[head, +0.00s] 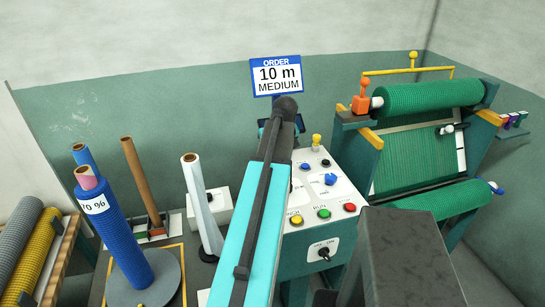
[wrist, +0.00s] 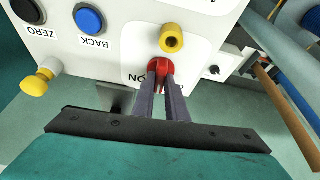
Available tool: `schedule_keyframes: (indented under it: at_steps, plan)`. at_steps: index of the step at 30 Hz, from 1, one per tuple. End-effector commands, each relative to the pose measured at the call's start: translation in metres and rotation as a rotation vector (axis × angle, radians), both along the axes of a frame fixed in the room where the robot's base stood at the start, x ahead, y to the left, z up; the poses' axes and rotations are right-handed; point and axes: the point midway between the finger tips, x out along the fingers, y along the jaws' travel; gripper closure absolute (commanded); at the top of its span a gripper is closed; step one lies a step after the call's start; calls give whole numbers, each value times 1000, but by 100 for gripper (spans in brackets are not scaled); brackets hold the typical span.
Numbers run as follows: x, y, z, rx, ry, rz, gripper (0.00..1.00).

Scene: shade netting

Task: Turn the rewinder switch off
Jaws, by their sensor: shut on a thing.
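In the wrist view a red switch (wrist: 153,64) sits on the white panel, with an upside-down label that reads ON beside it. My gripper (wrist: 161,77) is shut on the red switch, its two grey fingers on either side of it. The fingers partly cover the switch, so its exact position is hard to tell. In the head view the white control panel (head: 346,193) is partly hidden by my arm. The red switch and my fingertips are hidden there behind the arm.
Close to my fingers is a yellow round part (wrist: 172,38). A blue BACK button (wrist: 89,20), a black ZERO button (wrist: 27,10) and a yellow knob (wrist: 36,81) are also nearby.

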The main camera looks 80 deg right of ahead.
Motion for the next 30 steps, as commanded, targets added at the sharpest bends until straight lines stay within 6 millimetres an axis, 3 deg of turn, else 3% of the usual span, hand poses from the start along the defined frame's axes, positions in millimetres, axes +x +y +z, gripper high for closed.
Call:
schedule_keyframes:
  at_steps: [18, 30]
  plan:
    - [-6, -5, -2, 2, 6, 509, 100]
    - [-6, -5, -1, 3, 7, 697, 100]
